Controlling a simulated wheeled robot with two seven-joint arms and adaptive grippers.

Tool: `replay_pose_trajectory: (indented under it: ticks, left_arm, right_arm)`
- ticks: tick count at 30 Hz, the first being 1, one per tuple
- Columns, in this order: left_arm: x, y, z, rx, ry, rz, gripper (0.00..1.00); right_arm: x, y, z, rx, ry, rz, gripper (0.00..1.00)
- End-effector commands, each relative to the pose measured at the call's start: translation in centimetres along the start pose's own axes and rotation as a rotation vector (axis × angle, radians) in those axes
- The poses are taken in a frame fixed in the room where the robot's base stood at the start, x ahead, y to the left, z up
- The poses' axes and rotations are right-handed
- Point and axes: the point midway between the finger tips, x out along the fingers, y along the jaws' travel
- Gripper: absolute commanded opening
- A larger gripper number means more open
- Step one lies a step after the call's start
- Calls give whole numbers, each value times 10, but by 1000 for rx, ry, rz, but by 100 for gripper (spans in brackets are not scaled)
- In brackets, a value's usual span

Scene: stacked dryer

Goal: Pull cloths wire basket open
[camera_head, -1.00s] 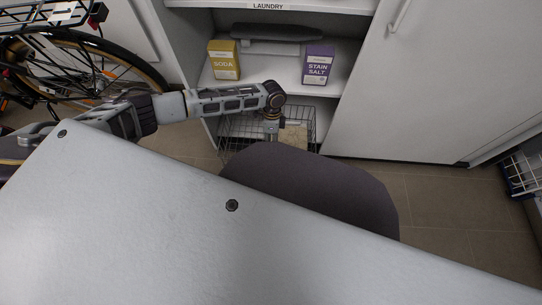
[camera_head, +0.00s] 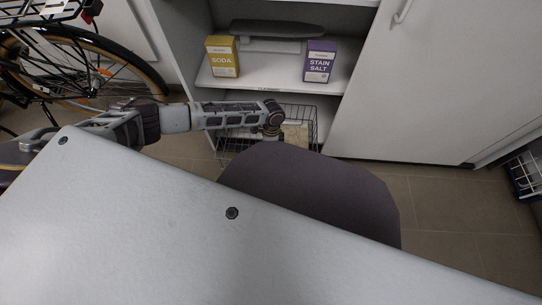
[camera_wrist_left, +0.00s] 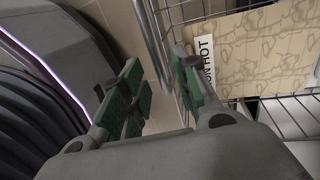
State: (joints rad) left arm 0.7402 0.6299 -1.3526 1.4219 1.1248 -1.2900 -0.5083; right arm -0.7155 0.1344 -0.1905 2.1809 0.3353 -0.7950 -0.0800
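The wire basket (camera_head: 310,118) sits low in the cabinet under the shelf. A beige patterned cloth (camera_wrist_left: 265,50) with a white label ending in "HOT" (camera_wrist_left: 206,58) is in it. In the left wrist view the basket's front rim (camera_wrist_left: 148,30) runs between the two green-padded fingers of my left gripper (camera_wrist_left: 157,62). The fingers stand apart, with visible gaps beside the rim, so the gripper is open. In the head view my left wrist hides the gripper and part of the basket front. My right gripper is not in view.
A yellow soda box (camera_head: 222,58) and a purple stain salt box (camera_head: 319,62) stand on the shelf above. A closed white door (camera_head: 440,85) is to the right. A bicycle (camera_head: 80,70) stands at the left. Floor (camera_head: 435,200) is free at the right.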

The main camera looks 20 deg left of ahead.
Motion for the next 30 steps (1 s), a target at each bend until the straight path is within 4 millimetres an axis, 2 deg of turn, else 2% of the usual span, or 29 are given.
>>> replay_pose_trajectory:
  ticks: [13,21,30]
  left_arm:
    - [5,0,0,1,1,0,30]
    - [5,0,0,1,1,0,0]
    - [5,0,0,1,1,0,0]
  right_arm:
    - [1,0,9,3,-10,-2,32]
    - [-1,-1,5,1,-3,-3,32]
    - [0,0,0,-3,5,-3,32]
